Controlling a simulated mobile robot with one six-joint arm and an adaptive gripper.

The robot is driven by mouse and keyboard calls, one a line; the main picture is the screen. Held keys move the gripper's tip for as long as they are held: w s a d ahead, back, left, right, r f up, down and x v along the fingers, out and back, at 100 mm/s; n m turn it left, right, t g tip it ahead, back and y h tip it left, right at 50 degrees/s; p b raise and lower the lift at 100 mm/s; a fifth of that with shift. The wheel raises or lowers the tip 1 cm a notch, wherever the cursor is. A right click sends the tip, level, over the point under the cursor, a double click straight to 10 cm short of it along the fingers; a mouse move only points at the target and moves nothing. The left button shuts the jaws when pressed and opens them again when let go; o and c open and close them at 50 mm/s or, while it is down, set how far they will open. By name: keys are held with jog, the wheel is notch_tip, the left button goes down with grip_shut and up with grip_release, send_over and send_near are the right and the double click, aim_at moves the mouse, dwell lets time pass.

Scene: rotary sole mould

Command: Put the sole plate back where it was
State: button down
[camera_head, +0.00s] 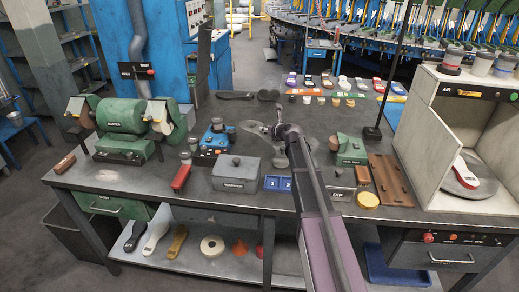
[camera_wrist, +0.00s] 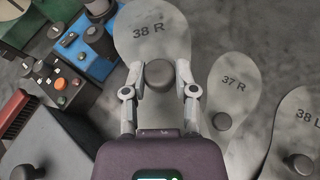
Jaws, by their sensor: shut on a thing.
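The sole plate marked 38 R (camera_wrist: 150,30) is grey and sole-shaped, with a dark round knob (camera_wrist: 158,75). My gripper (camera_wrist: 160,90) is shut on this knob, with one finger on each side of it. The plate looks larger than its neighbours in the wrist view; I cannot tell how far above the bench it is. In the head view my gripper (camera_head: 278,131) is over the middle of the bench, partly hidden by my arm. Plates marked 37 R (camera_wrist: 235,90) and 38 L (camera_wrist: 298,125) lie to the right in the wrist view. My gripper hides the near end of 38 R.
A blue device with buttons (camera_head: 215,138), a grey lidded box (camera_head: 236,176) and a red-backed brush (camera_head: 181,177) stand left of my gripper. A green box (camera_head: 350,148) stands to the right. A green grinder (camera_head: 120,115) is at the bench's left, a white cabinet (camera_head: 455,95) at its right.

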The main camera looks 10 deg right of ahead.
jog(key=b, duration=0.6)
send_over(267, 156)
jog(key=shift+w+a+f, duration=0.1)
jog(key=shift+f, duration=1.5)
jog(key=shift+w+f, duration=0.1)
jog(key=shift+f, duration=1.5)
jog(key=shift+f+b, duration=1.85)
jog(key=shift+b, duration=0.05)
jog(key=shift+f+b, duration=0.45)
jog(key=shift+c, duration=2)
grip_release()
jog(key=shift+r, duration=0.1)
jog(key=shift+r, duration=0.15)
jog(key=shift+r+p, duration=0.4)
jog(key=shift+p, duration=0.25)
jog(key=p+v, duration=0.4)
jog(key=v, duration=0.8)
jog(key=shift+s+f, duration=0.1)
jog(key=shift+f, duration=0.05)
